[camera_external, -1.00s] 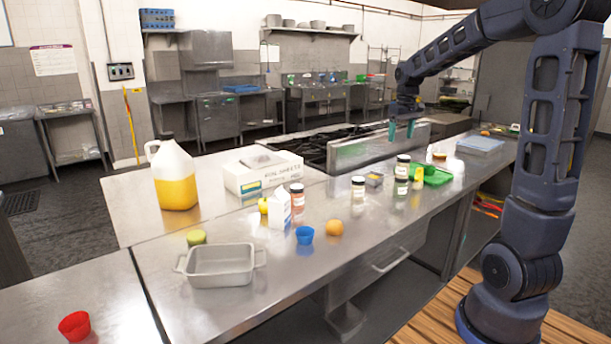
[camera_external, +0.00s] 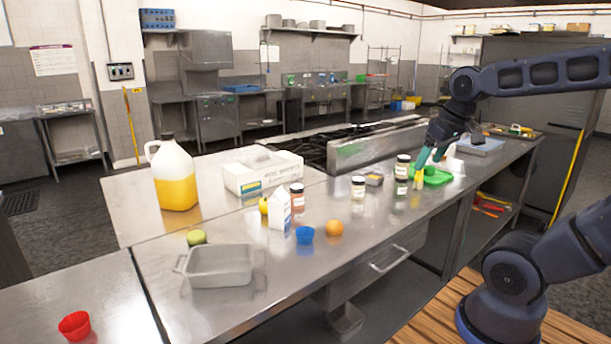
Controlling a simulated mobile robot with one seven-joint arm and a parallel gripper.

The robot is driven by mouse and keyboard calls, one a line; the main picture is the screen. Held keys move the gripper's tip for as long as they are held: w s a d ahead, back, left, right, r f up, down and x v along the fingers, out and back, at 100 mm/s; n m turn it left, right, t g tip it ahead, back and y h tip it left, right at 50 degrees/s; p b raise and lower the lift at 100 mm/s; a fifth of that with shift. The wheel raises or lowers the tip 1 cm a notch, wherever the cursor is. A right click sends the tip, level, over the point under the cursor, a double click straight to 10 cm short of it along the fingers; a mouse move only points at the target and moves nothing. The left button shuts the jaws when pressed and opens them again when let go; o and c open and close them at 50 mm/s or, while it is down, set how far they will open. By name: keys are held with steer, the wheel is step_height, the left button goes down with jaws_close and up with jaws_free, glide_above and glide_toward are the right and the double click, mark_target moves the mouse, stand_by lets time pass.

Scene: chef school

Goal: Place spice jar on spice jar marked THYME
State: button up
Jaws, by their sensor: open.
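Several small spice jars stand on the steel counter. The labels are too small to read, so I cannot tell which is marked THYME. My gripper (camera_external: 430,164) has teal fingers, is open, and points down low over the counter by a green tray (camera_external: 436,177). It partly hides things behind it. I see nothing held between the fingers.
A yellow item (camera_external: 418,182) lies near the green tray. A milk carton (camera_external: 280,210), blue cup (camera_external: 304,235), orange (camera_external: 334,228) and grey baking dish (camera_external: 220,266) stand further left. A raised steel panel (camera_external: 375,145) runs behind the jars.

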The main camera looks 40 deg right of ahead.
steer(key=s, duration=0.1)
steer(key=s+a+f, duration=0.1)
steer(key=shift+s+a+f, duration=0.1)
steer(key=shift+s+f, duration=0.05)
steer(key=shift+s, duration=0.25)
